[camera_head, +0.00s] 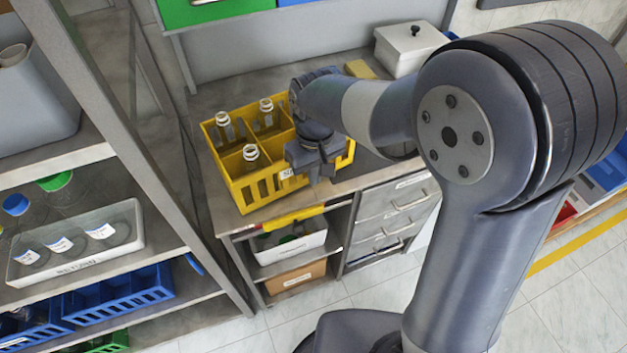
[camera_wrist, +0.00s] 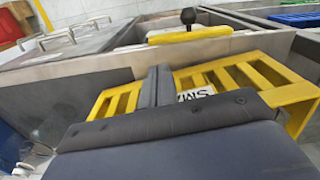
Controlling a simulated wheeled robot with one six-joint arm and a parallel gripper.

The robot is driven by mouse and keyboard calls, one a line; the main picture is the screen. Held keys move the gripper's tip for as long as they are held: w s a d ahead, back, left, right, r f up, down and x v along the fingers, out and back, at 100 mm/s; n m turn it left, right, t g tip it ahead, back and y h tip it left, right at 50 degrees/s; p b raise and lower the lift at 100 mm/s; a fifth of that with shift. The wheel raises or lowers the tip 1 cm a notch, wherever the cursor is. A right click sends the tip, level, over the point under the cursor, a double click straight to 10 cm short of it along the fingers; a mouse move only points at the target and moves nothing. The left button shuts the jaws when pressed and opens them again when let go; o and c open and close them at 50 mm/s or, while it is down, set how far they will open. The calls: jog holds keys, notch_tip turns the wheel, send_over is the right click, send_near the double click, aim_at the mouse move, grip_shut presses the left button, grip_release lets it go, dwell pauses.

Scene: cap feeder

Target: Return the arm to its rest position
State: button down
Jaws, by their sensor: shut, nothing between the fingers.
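My gripper (camera_head: 316,176) is at the right front edge of a yellow crate on the counter, and its fingers are shut with nothing between them. The shut fingers (camera_wrist: 158,86) show in the wrist view in front of the yellow crate (camera_wrist: 262,80), whose label is partly covered. My arm reaches across from the right, with its elbow raised. The yellow crate (camera_head: 256,198) has compartments holding several open-topped bottles (camera_head: 250,155). Its right part is hidden behind my wrist. I cannot tell whether the gripper touches the crate.
A lidded light box (camera_head: 408,48) stands at the back of the counter (camera_head: 352,184). Drawers (camera_head: 392,222) and open shelves are below. At left, a rack holds a tray of jars (camera_head: 78,240) and blue crates (camera_head: 118,292). The tiled floor in front is clear.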

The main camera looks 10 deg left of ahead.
notch_tip(320, 180, up, 7)
dwell(0.3)
jog(key=shift+s+f, duration=0.1)
jog(key=shift+f, duration=0.05)
